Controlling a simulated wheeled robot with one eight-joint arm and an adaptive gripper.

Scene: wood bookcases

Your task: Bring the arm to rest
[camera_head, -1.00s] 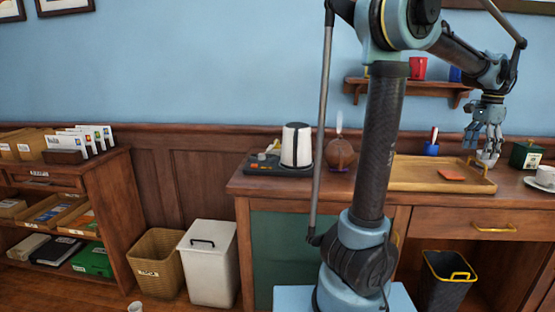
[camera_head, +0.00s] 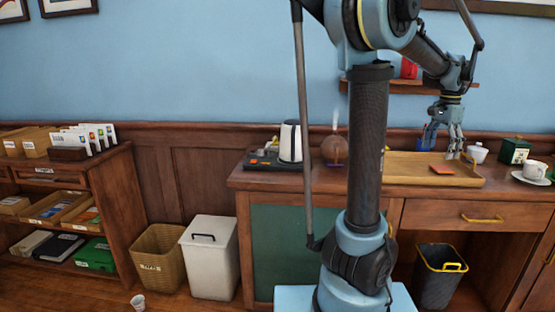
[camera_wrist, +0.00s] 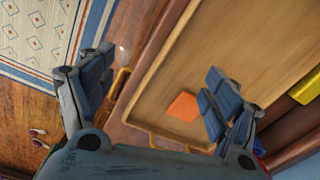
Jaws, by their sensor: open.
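My arm stands upright in the middle of the head view and reaches over to the right. My gripper (camera_head: 446,143) hangs fingers-down above the right part of the wooden tray (camera_head: 405,174). In the wrist view my gripper (camera_wrist: 155,100) has its two fingers wide apart with nothing between them. An orange square (camera_head: 442,170) lies flat in the tray below the fingers; it also shows in the wrist view (camera_wrist: 183,106).
A white cup (camera_head: 477,154) stands just right of my gripper. A green box (camera_head: 513,151) and a cup on a saucer (camera_head: 530,173) are farther right. A wall shelf (camera_head: 438,88) is behind my arm. A dark bin (camera_head: 439,278) is below.

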